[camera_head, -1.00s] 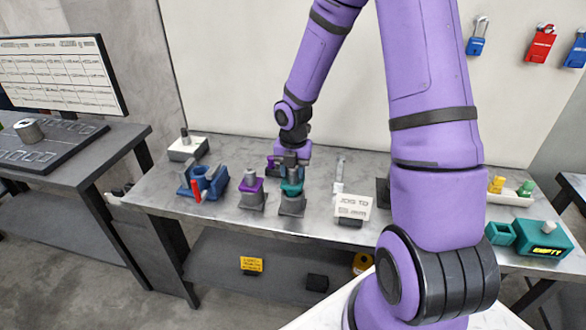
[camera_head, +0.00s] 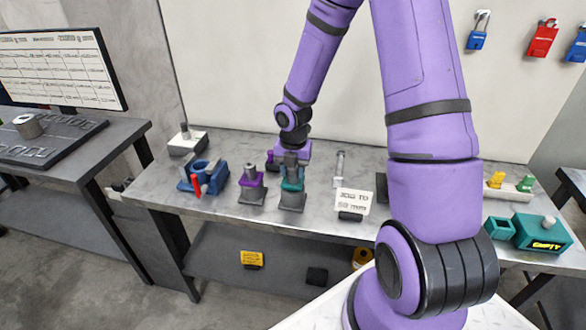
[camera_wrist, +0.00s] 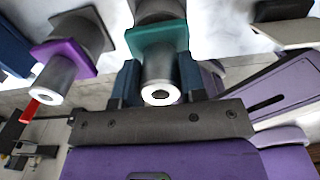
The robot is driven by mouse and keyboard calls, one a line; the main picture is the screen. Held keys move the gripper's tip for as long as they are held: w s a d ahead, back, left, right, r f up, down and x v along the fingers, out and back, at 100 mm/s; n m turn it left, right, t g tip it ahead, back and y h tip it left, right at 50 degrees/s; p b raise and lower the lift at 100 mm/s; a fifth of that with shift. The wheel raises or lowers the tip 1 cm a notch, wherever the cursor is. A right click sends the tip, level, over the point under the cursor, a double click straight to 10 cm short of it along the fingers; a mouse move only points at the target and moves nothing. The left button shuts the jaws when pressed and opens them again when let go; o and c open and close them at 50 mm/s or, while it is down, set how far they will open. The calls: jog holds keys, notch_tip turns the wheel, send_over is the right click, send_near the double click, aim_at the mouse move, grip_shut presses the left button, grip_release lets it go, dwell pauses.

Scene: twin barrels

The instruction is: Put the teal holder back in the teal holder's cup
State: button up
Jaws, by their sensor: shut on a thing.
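The teal holder (camera_head: 291,184) has a teal square collar and a grey barrel. It stands upright at the top of a grey cup block (camera_head: 292,203); I cannot tell whether it is fully seated. My gripper (camera_head: 291,161) is above the block, shut on the barrel. In the wrist view the fingers of my gripper (camera_wrist: 160,78) lie on both sides of the barrel, with the teal collar (camera_wrist: 157,40) just beyond them. The barrel's pale ring end faces the camera. The cup's inside is hidden.
A purple holder (camera_head: 251,180) in a similar grey block stands close on the left. A blue fixture (camera_head: 205,180) with a red part is further left. A sign card (camera_head: 354,202) and a slim clear upright (camera_head: 340,167) stand to the right. A teal box (camera_head: 540,235) is far right.

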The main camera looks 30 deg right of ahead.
jog(key=shift+f, duration=0.6)
jog(key=o, duration=1.2)
jog(key=shift+c, duration=0.2)
notch_tip(320, 180, up, 10)
jog(key=shift+f, duration=0.15)
jog(key=shift+r, duration=0.6)
